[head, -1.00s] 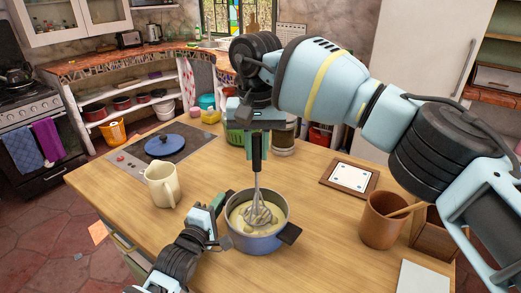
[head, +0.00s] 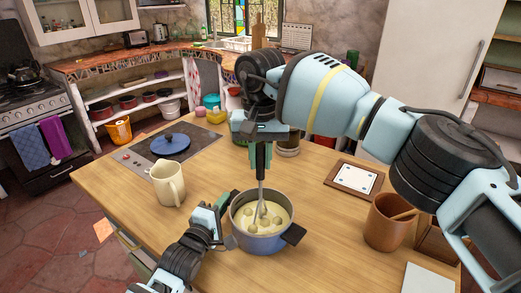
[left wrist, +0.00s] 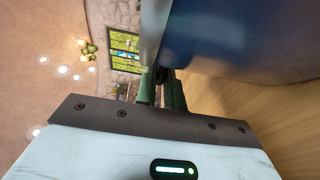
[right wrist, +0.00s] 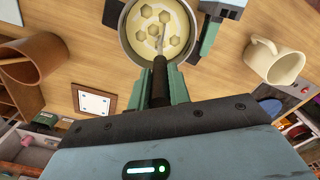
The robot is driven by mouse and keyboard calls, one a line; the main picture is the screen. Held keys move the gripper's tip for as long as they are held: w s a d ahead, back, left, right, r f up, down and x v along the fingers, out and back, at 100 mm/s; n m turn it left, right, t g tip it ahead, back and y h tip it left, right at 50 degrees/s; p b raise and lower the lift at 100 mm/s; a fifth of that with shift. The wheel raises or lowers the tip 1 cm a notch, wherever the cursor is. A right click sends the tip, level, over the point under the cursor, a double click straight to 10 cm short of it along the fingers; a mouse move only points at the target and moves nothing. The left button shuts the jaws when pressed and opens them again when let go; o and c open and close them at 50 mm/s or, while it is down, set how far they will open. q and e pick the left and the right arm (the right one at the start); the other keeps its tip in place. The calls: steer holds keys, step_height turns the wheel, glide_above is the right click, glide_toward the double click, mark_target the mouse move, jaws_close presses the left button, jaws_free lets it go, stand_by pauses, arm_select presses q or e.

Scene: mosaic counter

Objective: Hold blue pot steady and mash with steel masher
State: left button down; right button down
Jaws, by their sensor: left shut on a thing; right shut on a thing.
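The blue pot (head: 268,243) stands on the wooden counter and holds pale yellow mash with several lumps (right wrist: 165,17). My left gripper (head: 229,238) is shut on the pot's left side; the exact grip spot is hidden. The pot's blue wall (left wrist: 230,35) fills the upper right of the left wrist view. My right gripper (head: 262,165) is above the pot, shut on the black handle of the steel masher (head: 260,196). The masher is nearly upright, its shaft reaching down into the pot. Its lower end is in the mash and hard to make out.
A cream jug (head: 168,186) and a hob with a blue lid (head: 170,144) are to the left. A brown cup with a wooden utensil (head: 386,227) and a framed tile (head: 353,179) are to the right. Bare counter lies between pot and cup.

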steer(key=shift+f, duration=0.85)
steer(key=shift+r, duration=2.35)
steer(key=shift+s+a, duration=0.15)
steer(key=shift+s, duration=0.95)
steer(key=shift+f, duration=0.1)
steer(key=shift+f, duration=2.25)
step_height(320, 180, up, 5)
steer(key=shift+f, duration=0.2)
